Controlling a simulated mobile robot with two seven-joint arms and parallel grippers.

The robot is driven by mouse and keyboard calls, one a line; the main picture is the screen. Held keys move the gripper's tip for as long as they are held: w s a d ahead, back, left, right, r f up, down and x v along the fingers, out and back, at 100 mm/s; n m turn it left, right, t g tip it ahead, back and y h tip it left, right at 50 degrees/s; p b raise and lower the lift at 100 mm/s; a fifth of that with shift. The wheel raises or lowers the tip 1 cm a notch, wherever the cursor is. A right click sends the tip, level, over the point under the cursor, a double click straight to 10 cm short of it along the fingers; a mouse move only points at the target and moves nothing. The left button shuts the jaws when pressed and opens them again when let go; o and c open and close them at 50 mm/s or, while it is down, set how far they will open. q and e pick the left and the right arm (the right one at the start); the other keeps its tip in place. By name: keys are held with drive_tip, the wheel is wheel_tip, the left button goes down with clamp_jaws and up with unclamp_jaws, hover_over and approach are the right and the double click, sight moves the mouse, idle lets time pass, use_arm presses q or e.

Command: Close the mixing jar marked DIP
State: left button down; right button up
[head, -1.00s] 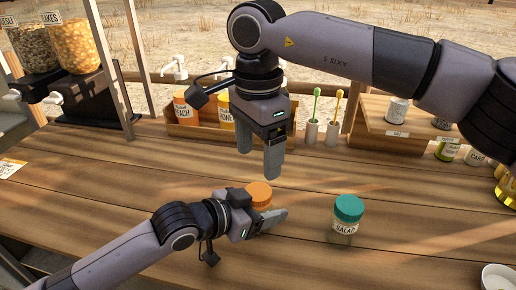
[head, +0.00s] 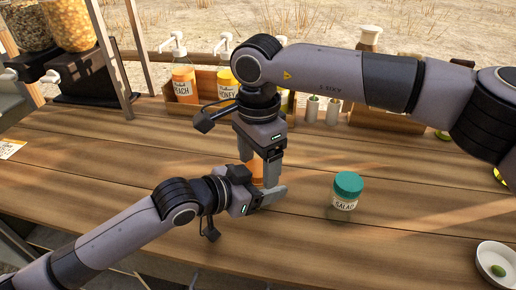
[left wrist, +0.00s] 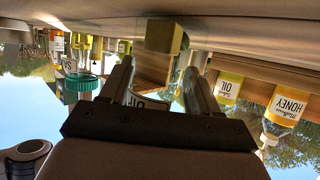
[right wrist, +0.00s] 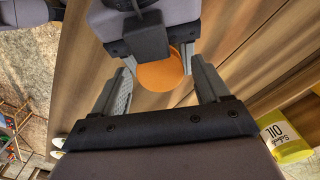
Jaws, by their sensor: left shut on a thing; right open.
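The DIP jar has an orange lid (head: 257,172); most of the jar is hidden behind my grippers in the head view. My left gripper (head: 266,196) is shut on the jar's body from the side; part of its upside-down label (left wrist: 136,98) shows between the fingers in the left wrist view. My right gripper (head: 258,178) points straight down over the jar, open, with its fingers on either side of the orange lid. In the right wrist view the lid (right wrist: 160,73) shows between the fingertips, with gaps beside it. I cannot tell how tightly the lid sits.
A SALAD jar with a teal lid (head: 348,186) stands to the right. A white bowl (head: 484,262) with a green item is at the right edge. A wooden crate (head: 212,111) with pump bottles stands behind. The front of the wooden counter (head: 330,250) is clear.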

drive_tip(key=c, duration=1.1)
drive_tip(key=shift+m, duration=1.7)
drive_tip(key=o, duration=1.2)
drive_tip(key=shift+r, duration=2.25)
drive_tip(key=shift+c, duration=0.5)
